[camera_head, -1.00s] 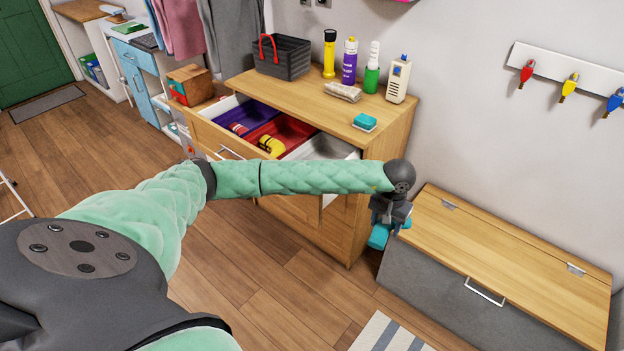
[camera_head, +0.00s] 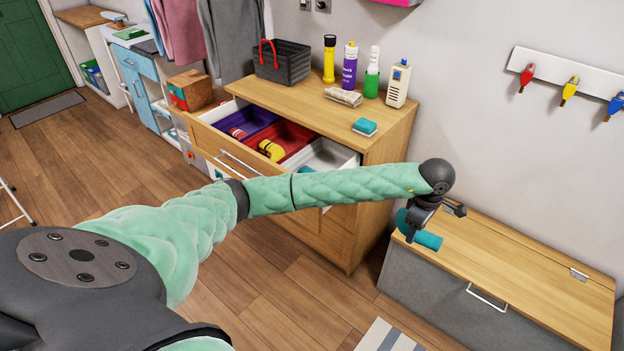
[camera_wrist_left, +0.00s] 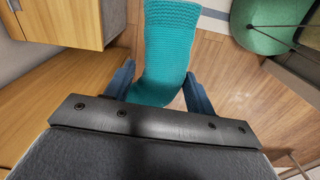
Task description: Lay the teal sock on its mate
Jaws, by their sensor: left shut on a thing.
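My left gripper (camera_head: 418,226) is shut on the teal sock (camera_head: 428,239), holding it in the air in front of the wooden-topped bench. In the left wrist view the ribbed teal sock (camera_wrist_left: 168,45) stretches out from between the two blue-grey fingers. A small teal block-like item (camera_head: 365,127) with a pale underside lies on the dresser top; I cannot tell whether it is a folded sock. My left forearm hides part of the dresser front. My right gripper is not in view.
The dresser's open top drawer has a purple compartment (camera_head: 246,119), a red one (camera_head: 291,137) holding a yellow item, and a white one (camera_head: 328,156). Bottles and a dark basket (camera_head: 281,60) stand on the dresser. The bench top (camera_head: 500,260) is clear.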

